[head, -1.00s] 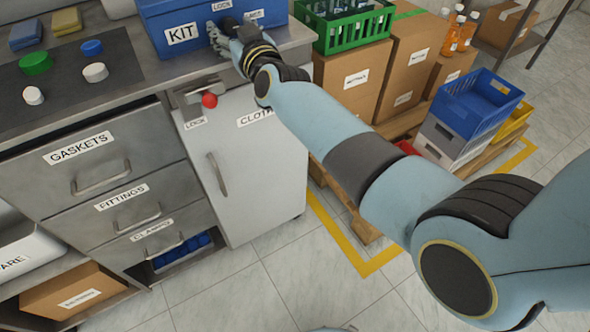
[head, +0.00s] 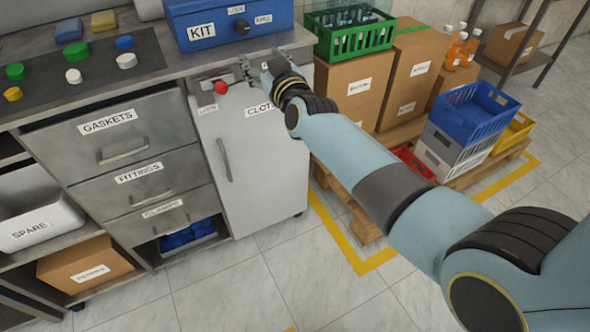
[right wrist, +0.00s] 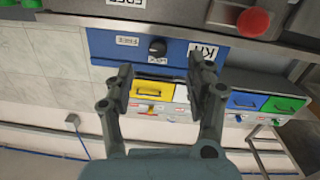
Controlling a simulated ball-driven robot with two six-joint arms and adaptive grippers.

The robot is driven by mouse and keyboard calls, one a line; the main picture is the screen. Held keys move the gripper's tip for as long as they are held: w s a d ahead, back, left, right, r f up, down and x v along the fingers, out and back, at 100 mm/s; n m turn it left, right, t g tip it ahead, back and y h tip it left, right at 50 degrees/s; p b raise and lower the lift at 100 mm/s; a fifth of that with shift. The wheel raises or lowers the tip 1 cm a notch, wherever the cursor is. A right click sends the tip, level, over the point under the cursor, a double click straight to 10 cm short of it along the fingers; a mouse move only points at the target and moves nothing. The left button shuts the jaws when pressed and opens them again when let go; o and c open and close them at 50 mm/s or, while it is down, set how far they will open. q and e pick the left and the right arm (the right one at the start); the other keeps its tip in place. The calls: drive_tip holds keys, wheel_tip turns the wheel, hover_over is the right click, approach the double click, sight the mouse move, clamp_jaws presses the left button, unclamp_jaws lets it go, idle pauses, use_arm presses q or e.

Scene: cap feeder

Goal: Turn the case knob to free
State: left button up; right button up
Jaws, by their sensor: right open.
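The blue case (head: 300,14) with a KIT label stands at the back of the counter. Its black knob (head: 243,27) is on the front face, with one small label above it and another to its right. In the right wrist view the case is upside down, and the knob (right wrist: 157,46) shows beside the FREE label (right wrist: 127,41) and the LOCK label (right wrist: 157,60). Which way the knob points is too small to tell. My right gripper (head: 250,68) is open and empty, in front of and lower than the knob, apart from it. My left gripper is not in view.
A red ball handle (head: 221,88) with a LOCK label sits on the cabinet (head: 255,160) below the counter. Coloured caps (head: 126,60) lie on a dark mat at the left. A green crate (head: 352,40) on cardboard boxes stands right of the case.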

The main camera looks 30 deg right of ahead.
drive_tip(key=s+f+g+b, duration=0.1)
drive_tip(key=s+f, duration=0.2)
drive_tip(key=f, duration=0.4)
drive_tip(key=s+d+f+g, duration=0.1)
drive_tip(key=s+f+g, duration=0.1)
drive_tip(key=s+f, duration=0.2)
drive_tip(key=s+f+g+b, duration=0.1)
drive_tip(key=s+f, duration=0.2)
drive_tip(key=f, duration=0.7)
drive_tip(key=shift+s+d+f+g+y+b, duration=0.2)
drive_tip(key=shift+f+g+y+b, duration=0.1)
drive_tip(key=shift+f, duration=0.1)
drive_tip(key=shift+w, duration=0.1)
drive_tip(key=s+d+f+g, duration=0.2)
drive_tip(key=s+f+g, duration=0.1)
drive_tip(key=s+f, duration=0.9)
drive_tip(key=s+d+f+g, duration=0.3)
drive_tip(key=s+f, duration=0.4)
drive_tip(key=s, duration=0.8)
drive_tip(key=s+d+f+g, duration=0.1)
drive_tip(key=s+f+g, duration=0.1)
drive_tip(key=s, duration=0.6)
drive_tip(key=s+d+f+m+g, duration=0.1)
drive_tip(key=s+f+g, duration=0.1)
drive_tip(key=s, duration=0.6)
drive_tip(key=s+d+f+g+h, duration=0.1)
drive_tip(key=s+f+g, duration=0.1)
drive_tip(key=s, duration=0.7)
drive_tip(key=shift+d+f, duration=0.3)
drive_tip(key=shift+f, duration=0.1)
